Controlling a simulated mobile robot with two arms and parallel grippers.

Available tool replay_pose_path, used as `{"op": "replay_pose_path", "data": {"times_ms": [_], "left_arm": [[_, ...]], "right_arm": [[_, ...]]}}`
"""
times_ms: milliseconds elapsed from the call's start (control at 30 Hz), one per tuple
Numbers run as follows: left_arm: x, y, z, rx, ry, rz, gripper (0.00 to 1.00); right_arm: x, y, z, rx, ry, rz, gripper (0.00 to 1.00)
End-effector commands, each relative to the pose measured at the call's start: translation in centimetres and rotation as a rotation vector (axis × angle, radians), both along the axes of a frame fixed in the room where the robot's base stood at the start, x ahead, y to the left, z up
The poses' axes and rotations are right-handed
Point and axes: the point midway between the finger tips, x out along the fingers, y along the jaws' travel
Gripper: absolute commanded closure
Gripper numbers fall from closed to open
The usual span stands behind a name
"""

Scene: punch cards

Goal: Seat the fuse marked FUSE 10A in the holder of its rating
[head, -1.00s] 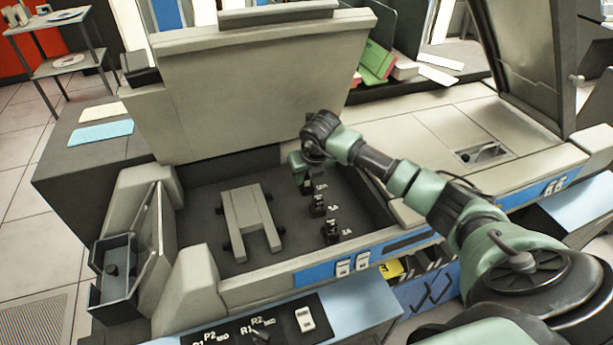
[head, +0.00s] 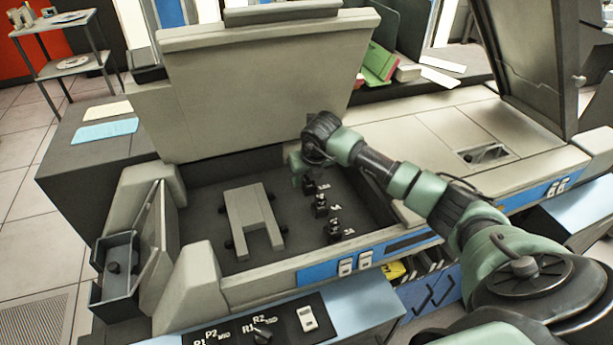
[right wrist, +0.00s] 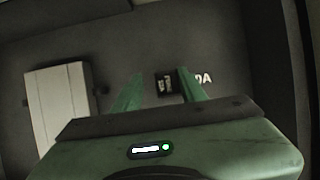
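Three small black holders stand in a row on the dark floor of the open machine bay: a far one (head: 312,185), a middle one (head: 321,205) and a near one (head: 333,230), each with a white label on its right. My right gripper (head: 298,165) is above the far holder. In the right wrist view its green fingers (right wrist: 158,92) are apart, with a dark block bearing small pale marks (right wrist: 165,83) beyond and between them. This looks like a fuse in the far holder; its marking is unreadable. The label beside it ends in "0A", partly hidden by a finger. My left gripper is out of view.
A pale U-shaped block (head: 250,215) lies left of the holders. The raised lid (head: 260,80) stands behind the bay, and the bay's front wall (head: 250,288) closes the near side. A small open drawer (head: 118,270) is at the left.

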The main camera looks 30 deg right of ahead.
Motion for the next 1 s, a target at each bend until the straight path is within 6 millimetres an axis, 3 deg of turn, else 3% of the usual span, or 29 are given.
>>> {"op": "replay_pose_path", "data": {"times_ms": [33,467,1000], "left_arm": [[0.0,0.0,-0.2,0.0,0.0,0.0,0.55],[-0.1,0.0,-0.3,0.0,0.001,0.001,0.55],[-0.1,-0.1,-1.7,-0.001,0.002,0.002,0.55]], "right_arm": [[-1.1,-0.2,-1.9,-0.006,0.042,-0.003,0.52],[-1.2,-0.3,-1.5,-0.01,0.038,-0.005,0.52],[-3.5,1.1,6.9,-0.008,-0.003,0.001,0.52]]}}
